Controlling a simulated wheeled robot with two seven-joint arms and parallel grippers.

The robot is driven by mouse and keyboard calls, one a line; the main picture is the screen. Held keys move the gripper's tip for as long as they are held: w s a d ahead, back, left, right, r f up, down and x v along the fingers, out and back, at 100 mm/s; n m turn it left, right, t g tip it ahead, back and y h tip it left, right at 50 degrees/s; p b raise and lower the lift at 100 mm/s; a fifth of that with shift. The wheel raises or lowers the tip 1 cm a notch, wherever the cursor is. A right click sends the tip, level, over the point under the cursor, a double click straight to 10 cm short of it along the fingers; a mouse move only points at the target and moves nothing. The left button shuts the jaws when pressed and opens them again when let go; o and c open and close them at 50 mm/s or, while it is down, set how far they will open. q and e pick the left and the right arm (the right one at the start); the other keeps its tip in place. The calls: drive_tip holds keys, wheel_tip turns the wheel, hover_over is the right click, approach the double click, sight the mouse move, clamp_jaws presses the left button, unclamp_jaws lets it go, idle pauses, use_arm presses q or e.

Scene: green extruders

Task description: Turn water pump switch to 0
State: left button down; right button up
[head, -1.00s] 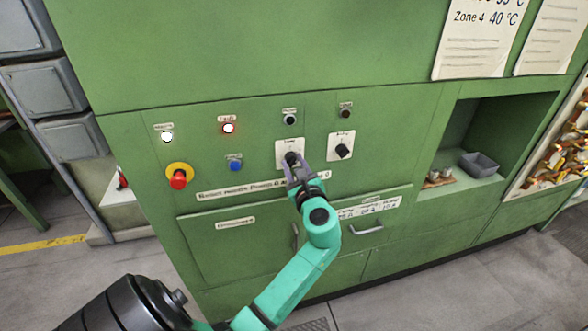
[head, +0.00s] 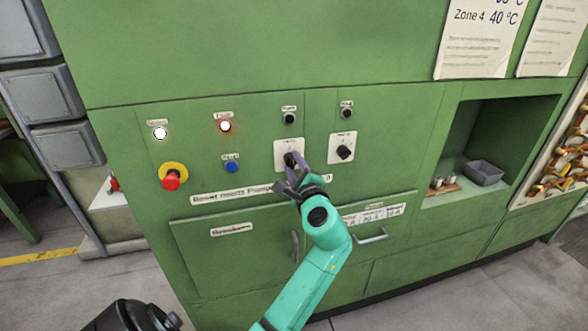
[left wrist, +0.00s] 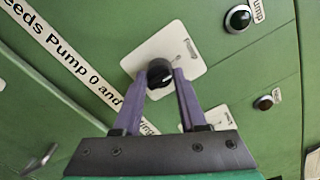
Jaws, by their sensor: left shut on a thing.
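A black rotary switch (head: 289,158) sits on a white square plate (head: 283,145) on the green panel. It also shows in the left wrist view as a black knob (left wrist: 160,73) with a pale pointer mark. The small label on its plate is too blurred to read for sure. My left gripper (head: 296,164) reaches up to it, and its purple fingers (left wrist: 161,80) lie on either side of the knob, shut on it. The fingers hide part of the knob in the head view. My right gripper is not in view.
A second black knob (head: 344,152) on a white plate is close to the right. Drawer handles (head: 372,237) protrude below.

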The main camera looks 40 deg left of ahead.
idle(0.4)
use_arm(q)
drive_tip(key=shift+c, duration=2.3)
unclamp_jaws()
drive_tip(key=b+v, duration=0.4)
drive_tip(key=v, duration=1)
drive_tip(key=shift+d, duration=0.25)
drive_tip(key=shift+s, duration=0.15)
